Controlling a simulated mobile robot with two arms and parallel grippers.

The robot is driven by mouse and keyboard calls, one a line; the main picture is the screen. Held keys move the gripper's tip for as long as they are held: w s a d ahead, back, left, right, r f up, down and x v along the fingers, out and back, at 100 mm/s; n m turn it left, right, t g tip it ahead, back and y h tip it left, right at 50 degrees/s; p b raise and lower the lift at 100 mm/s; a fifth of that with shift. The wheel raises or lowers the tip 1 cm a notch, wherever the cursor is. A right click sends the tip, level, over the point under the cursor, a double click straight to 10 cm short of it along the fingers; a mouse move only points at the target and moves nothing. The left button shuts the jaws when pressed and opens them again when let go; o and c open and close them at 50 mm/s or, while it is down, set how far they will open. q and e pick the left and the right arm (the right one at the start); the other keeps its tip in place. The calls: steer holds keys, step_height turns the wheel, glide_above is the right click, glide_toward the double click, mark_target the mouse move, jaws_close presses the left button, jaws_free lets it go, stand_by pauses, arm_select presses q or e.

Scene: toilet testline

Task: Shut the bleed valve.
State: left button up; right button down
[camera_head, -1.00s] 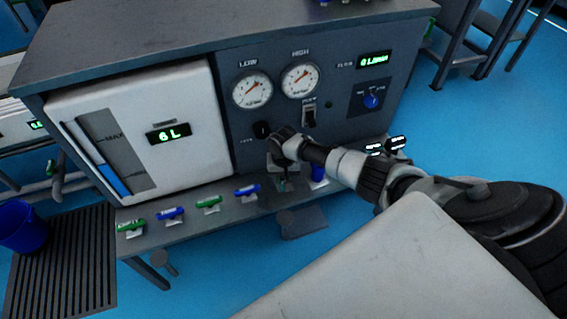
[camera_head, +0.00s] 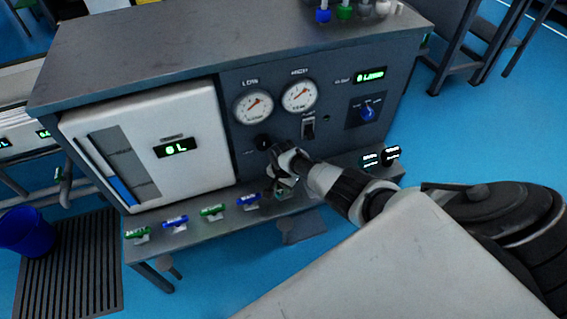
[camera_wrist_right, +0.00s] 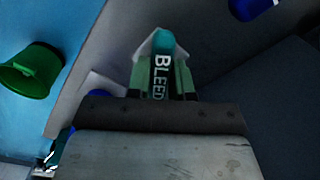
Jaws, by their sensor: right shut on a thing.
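The bleed valve handle (camera_wrist_right: 161,72) is teal green with a white BLEED label, and the right wrist view shows it lengthwise between my fingers. My right gripper (camera_wrist_right: 163,82) is shut on it. In the head view my right gripper (camera_head: 284,186) is at the front ledge, below the panel's dial gauges, and mostly covers the valve. The exact angle of the handle is hard to tell. My left gripper is in neither view.
Green and blue valve handles, such as a blue one (camera_head: 248,201), line the ledge (camera_head: 190,232) to the left. Two black labelled knobs (camera_head: 391,153) are to the right. A white tank (camera_head: 150,150) reads 6 L. A blue bucket (camera_head: 24,232) stands at left.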

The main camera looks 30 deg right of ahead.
steer(key=m+p, duration=0.1)
steer(key=m, duration=0.2)
steer(key=shift+r+m, duration=0.1)
steer(key=shift+m, duration=0.3)
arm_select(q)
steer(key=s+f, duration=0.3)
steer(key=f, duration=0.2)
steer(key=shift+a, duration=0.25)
arm_select(e)
steer(key=shift+d+m, duration=0.1)
steer(key=shift+m, duration=1.7)
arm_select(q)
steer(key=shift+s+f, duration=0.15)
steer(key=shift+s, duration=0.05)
arm_select(e)
steer(key=c, duration=1)
jaws_free()
arm_select(q)
steer(key=shift+p, duration=0.3)
